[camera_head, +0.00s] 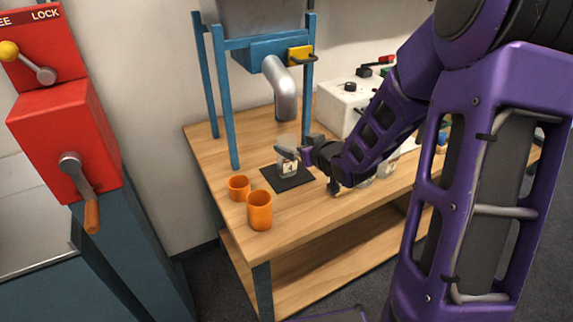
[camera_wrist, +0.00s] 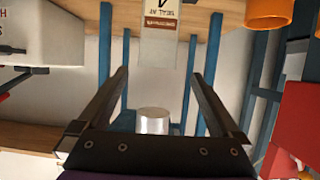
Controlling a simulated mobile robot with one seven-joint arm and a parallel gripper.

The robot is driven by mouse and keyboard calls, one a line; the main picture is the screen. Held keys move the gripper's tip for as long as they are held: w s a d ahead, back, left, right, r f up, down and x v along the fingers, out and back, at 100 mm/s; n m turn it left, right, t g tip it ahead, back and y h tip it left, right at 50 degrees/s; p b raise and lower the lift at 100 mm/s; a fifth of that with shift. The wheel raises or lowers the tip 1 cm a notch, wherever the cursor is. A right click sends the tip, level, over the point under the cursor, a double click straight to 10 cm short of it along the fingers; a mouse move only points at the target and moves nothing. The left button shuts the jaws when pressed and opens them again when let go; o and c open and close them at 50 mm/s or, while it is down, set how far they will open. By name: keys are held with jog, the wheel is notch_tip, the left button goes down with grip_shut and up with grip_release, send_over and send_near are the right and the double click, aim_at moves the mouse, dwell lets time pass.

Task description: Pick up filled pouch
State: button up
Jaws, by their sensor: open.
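A small clear pouch (camera_head: 288,168) with a white label marked 4 stands upright on a black mat (camera_head: 296,182) below the metal spout. It also shows in the wrist view (camera_wrist: 160,48), at the top middle with its label partly cut off. Its contents are too small to tell. My gripper (camera_head: 296,152) is at the pouch's upper part, coming from the right. In the wrist view its open fingers (camera_wrist: 160,74) point toward the pouch, one to each side of it in the picture. Whether they touch the pouch cannot be told.
The silver spout (camera_head: 284,88) hangs above the mat from a blue frame (camera_head: 228,100). Two orange cups (camera_head: 238,188) (camera_head: 259,211) stand at the table's front left. A white box (camera_head: 340,108) stands behind my arm. A red lever box (camera_head: 65,140) is at the left.

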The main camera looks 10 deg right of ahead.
aim_at(287, 143)
jog(key=shift+x, duration=0.85)
jog(key=shift+d+f+b+x, duration=0.15)
jog(key=shift+b+x, duration=0.15)
jog(key=shift+x, duration=1.05)
jog(key=shift+d+f+b+x, duration=0.15)
jog(key=shift+b+x, duration=0.1)
jog(key=shift+x, duration=1.1)
jog(key=shift+s, duration=0.1)
grip_shut()
